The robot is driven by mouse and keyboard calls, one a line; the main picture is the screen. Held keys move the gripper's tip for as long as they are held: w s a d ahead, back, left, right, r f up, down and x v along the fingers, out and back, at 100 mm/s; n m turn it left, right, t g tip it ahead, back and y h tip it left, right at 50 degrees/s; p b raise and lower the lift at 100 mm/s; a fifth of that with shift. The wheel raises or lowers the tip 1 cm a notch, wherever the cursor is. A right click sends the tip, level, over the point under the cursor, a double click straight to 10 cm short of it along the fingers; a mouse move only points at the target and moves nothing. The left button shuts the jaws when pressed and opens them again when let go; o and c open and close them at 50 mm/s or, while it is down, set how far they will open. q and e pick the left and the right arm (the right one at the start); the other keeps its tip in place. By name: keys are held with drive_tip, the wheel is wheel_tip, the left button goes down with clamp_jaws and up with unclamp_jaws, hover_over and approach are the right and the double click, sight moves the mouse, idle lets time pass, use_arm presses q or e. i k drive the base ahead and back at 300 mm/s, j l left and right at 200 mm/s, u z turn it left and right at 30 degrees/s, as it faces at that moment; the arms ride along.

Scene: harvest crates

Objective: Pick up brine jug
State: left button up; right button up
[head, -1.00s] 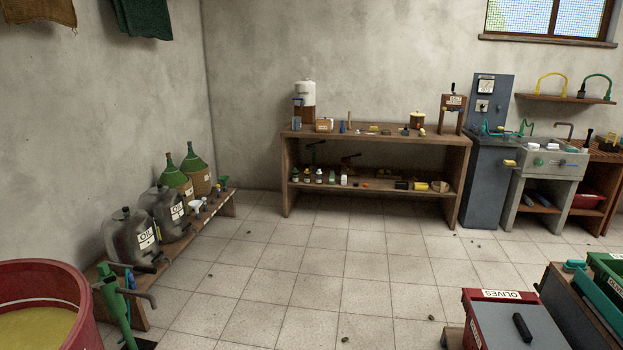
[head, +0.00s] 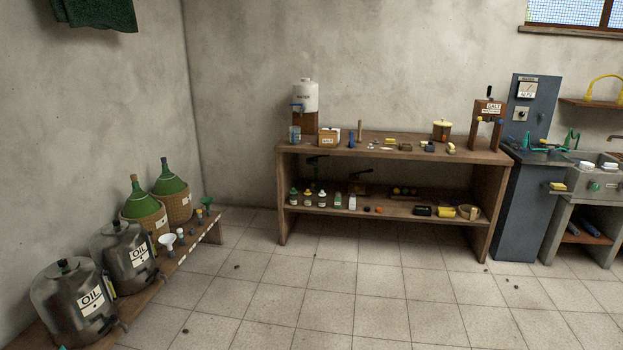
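No object carries a readable brine label, so I cannot tell for sure which is the brine jug. A small bluish, see-through jug-like container (head: 295,133) stands on the bench top at its left end, beside the wooden stand of a white water dispenser (head: 305,97). Two green-topped wicker demijohns (head: 172,190) and two grey metal oil cans (head: 128,256) stand on a low shelf at the left. Neither of my grippers shows in the head view.
A two-level wooden bench (head: 470,152) stands against the back wall, with small bottles and tools on it. A blue-grey cabinet (head: 522,205) and a sink (head: 597,183) are to its right. The tiled floor (head: 330,290) in front is mostly open, with a few small dark bits.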

sight(295, 131)
drive_tip(key=i, duration=0.75)
drive_tip(key=i+u, duration=0.1)
drive_tip(key=i, duration=0.7)
drive_tip(key=i+l, duration=0.15)
drive_tip(key=i, duration=1.4)
drive_tip(key=i+l+u, duration=0.1)
drive_tip(key=i, duration=0.65)
